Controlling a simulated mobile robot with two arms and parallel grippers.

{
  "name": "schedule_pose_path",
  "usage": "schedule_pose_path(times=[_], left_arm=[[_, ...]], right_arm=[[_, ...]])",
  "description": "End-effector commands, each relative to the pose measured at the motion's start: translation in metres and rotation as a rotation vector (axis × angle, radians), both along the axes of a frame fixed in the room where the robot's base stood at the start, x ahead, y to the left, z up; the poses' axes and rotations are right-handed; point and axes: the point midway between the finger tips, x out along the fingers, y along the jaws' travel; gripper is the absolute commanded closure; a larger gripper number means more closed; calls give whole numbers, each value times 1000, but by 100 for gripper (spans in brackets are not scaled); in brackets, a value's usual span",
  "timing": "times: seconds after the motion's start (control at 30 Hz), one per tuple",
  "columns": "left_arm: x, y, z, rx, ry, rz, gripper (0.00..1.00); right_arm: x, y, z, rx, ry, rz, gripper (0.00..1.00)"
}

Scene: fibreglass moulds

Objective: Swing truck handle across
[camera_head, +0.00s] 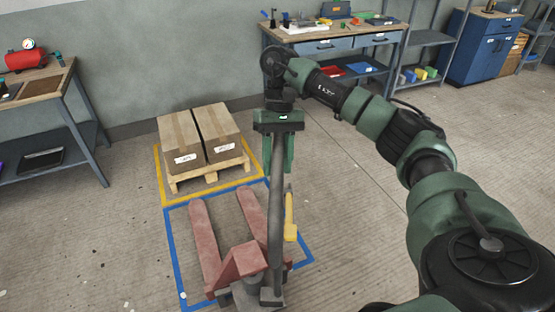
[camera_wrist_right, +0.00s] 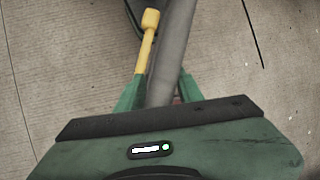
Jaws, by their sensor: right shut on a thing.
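The red pallet truck (camera_head: 240,263) stands on the floor inside a blue outline, its two forks pointing away toward the boxes. Its handle (camera_head: 275,225) is a long grey bar rising almost upright from the truck's near end. My right gripper (camera_head: 277,168) points down and is shut on the upper part of the handle. In the right wrist view the grey handle (camera_wrist_right: 175,48) runs between the two green fingers of the gripper (camera_wrist_right: 163,80), which hide its top. My left gripper is out of view.
Two cardboard boxes (camera_head: 199,137) sit on a wooden pallet (camera_head: 212,178) within a yellow outline beyond the forks. A workbench (camera_head: 330,38) stands at the back, another bench (camera_head: 55,100) at the left. The floor right of the truck is bare.

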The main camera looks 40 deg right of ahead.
Motion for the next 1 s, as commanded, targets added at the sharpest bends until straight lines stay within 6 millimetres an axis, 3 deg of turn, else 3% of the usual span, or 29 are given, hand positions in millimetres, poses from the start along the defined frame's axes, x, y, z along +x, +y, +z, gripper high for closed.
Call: schedule_pose_path(times=[0.03,0.43,0.47,0.53,1.0], left_arm=[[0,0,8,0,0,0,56],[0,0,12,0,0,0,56],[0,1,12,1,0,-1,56],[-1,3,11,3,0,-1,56],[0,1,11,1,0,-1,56]], right_arm=[[7,-4,9,-2,-21,23,100],[12,-9,5,-1,-26,104,100],[12,-9,5,-1,-26,103,53],[11,-9,4,-1,-23,104,36],[13,-9,10,0,-13,107,36]])
